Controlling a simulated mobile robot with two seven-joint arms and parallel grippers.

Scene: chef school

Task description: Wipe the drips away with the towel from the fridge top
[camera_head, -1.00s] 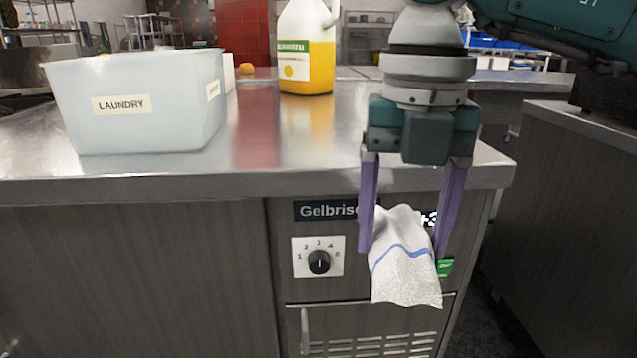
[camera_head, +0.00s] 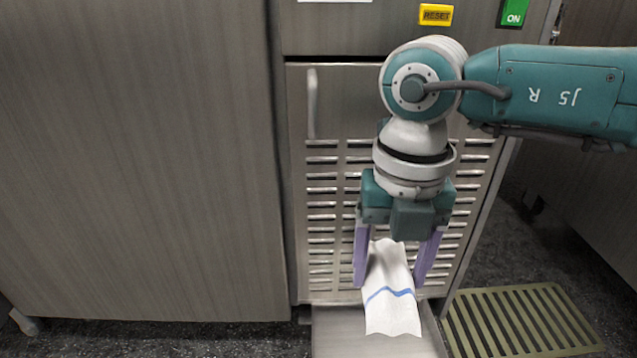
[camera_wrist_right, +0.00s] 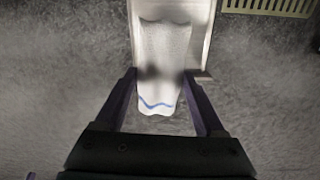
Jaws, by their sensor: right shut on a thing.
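The white towel (camera_head: 393,310) with a blue stripe hangs from my right gripper (camera_head: 390,282), whose two purple fingers are at its sides. The towel is over a shallow metal tray (camera_head: 333,335) at the foot of the fridge's vented front (camera_head: 323,215). I cannot tell whether the cloth touches the tray. In the right wrist view the towel (camera_wrist_right: 163,60) lies across most of the tray's width, between the gripper fingers (camera_wrist_right: 160,82). No drips can be made out; the towel hides part of the tray. My left gripper is out of view.
A green slatted floor grate (camera_head: 520,320) lies to the right of the tray. A vertical handle (camera_head: 312,105) is on the fridge front. A yellow reset button (camera_head: 436,15) and a green ON switch (camera_head: 514,12) are above. A plain cabinet panel (camera_head: 140,160) stands left.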

